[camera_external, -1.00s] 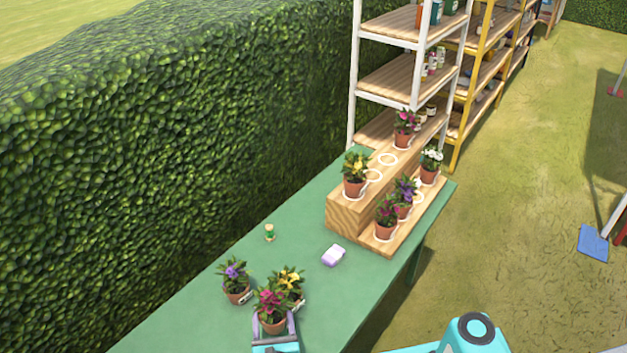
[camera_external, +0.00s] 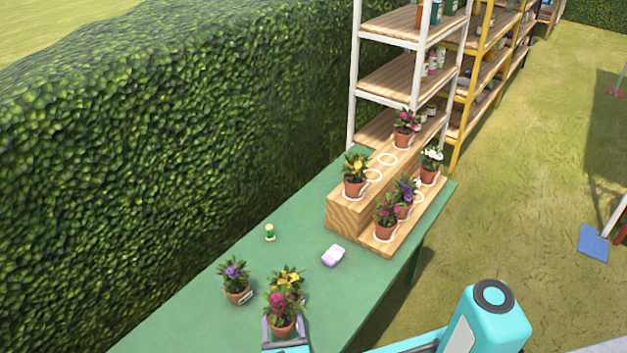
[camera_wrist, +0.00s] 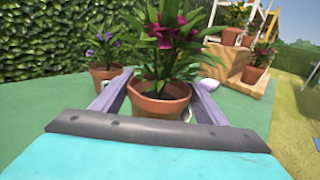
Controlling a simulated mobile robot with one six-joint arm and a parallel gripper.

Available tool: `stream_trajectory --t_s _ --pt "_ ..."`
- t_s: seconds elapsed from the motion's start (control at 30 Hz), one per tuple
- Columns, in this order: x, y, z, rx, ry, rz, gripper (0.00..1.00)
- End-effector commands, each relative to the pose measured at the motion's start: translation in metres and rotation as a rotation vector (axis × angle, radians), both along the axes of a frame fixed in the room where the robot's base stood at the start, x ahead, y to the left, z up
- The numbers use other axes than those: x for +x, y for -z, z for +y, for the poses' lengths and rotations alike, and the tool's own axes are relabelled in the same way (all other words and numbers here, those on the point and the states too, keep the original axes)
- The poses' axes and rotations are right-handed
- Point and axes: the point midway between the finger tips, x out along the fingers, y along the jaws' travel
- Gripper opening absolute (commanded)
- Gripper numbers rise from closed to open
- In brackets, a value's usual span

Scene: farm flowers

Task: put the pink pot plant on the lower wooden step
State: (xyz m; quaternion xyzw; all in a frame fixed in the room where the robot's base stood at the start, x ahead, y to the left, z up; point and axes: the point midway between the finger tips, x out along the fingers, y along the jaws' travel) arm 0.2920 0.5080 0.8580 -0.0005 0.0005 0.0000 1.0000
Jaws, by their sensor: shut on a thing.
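The pink pot plant (camera_external: 281,307), a terracotta pot with magenta flowers, is between the two fingers of my gripper (camera_external: 283,329), which is shut on the pot. In the wrist view the pot (camera_wrist: 158,106) stands upright between the purple fingers (camera_wrist: 160,95); its flower tops are cut off. Whether it is clear of the table I cannot tell. The lower wooden step (camera_external: 399,244) is farther back, with a magenta plant (camera_external: 386,215), a purple plant (camera_external: 405,192) and a white plant (camera_external: 430,165) on it. White rings mark places on it, a visible one lying between the purple and white plants.
A yellow plant (camera_external: 288,280) is close behind the held plant, and a purple plant (camera_external: 235,280) stands to the left. A lilac block (camera_external: 333,256) and a small green item (camera_external: 270,232) lie on the green table (camera_external: 195,320). The upper step (camera_external: 347,213) carries two plants. A hedge borders the left.

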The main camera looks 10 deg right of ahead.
Motion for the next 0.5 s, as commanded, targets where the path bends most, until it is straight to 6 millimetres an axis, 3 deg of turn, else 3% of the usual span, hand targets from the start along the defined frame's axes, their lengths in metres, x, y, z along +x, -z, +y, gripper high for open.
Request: stream_trajectory --t_s 0.5 --pt "-0.007 -0.008 -0.014 -0.001 0.0 -0.002 0.26"
